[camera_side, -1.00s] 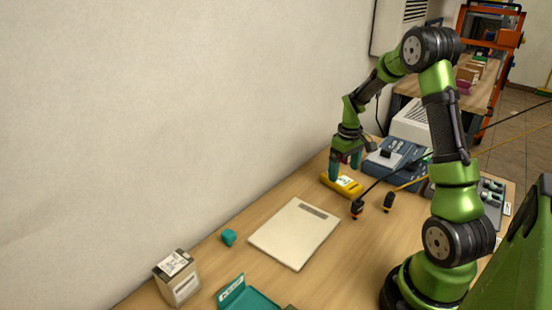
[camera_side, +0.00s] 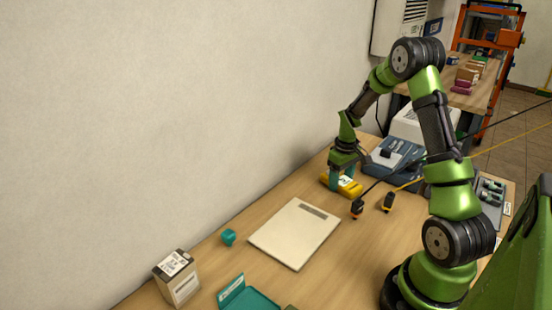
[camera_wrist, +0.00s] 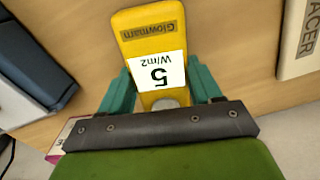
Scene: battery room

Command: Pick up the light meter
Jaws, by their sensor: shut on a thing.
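The light meter is a yellow device with a white label reading "5 W/m2" and the word "Glowmarn"; it lies on the wooden table. In the wrist view the light meter (camera_wrist: 150,52) is between the two teal fingers of my gripper (camera_wrist: 160,88). In the side view the light meter (camera_side: 350,187) is near the wall, and my gripper (camera_side: 342,178) is down around it. My gripper is shut on the light meter. The meter's near end is hidden behind the gripper body in the wrist view.
A cream flat panel (camera_side: 294,234) lies in front. A blue-grey device (camera_side: 395,160) stands behind the meter. Two cable probes, black (camera_side: 357,208) and yellow-black (camera_side: 389,201), lie to the right. A teal knob (camera_side: 228,237) and a small box (camera_side: 177,278) are at left. The wall is close behind.

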